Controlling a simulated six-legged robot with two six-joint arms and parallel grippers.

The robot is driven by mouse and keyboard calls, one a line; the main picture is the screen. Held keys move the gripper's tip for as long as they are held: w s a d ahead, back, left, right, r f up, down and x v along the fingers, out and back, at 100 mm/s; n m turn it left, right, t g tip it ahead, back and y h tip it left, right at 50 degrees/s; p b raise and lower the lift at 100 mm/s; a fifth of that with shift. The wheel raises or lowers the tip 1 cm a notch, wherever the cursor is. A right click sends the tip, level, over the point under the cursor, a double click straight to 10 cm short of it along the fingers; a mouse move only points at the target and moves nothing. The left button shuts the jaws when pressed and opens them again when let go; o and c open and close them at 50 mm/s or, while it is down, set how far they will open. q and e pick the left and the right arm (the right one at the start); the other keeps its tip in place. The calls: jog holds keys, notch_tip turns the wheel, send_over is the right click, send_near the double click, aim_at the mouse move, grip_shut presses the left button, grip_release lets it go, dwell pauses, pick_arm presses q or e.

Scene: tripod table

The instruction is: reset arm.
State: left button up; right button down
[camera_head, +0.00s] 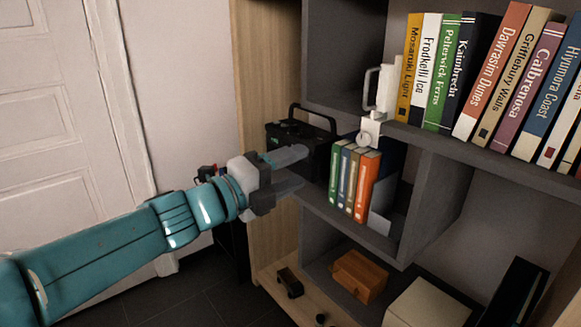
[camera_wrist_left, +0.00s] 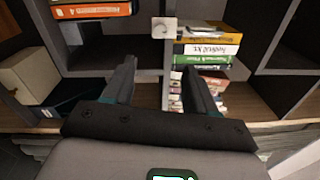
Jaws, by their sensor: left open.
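My left teal arm reaches in from the left in the head view. Its grey gripper (camera_head: 297,170) is open and empty, with its two fingers apart in front of the bookshelf. It is left of a short row of green, blue and orange books (camera_head: 353,182) and touches none of them that I can see. In the left wrist view the two dark fingers of the gripper (camera_wrist_left: 160,78) stand wide apart with nothing between them, pointing at the shelves. My right gripper is in neither view.
A black box with a handle (camera_head: 300,135) stands on the shelf behind the gripper. A small white object (camera_head: 371,130) sits at the shelf edge. Larger books (camera_head: 440,70) fill the upper right shelf. An orange box (camera_head: 359,275) lies below. A white door (camera_head: 50,120) is at left.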

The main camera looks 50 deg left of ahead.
pick_arm(q)
jog(key=shift+d, duration=0.1)
dwell(0.4)
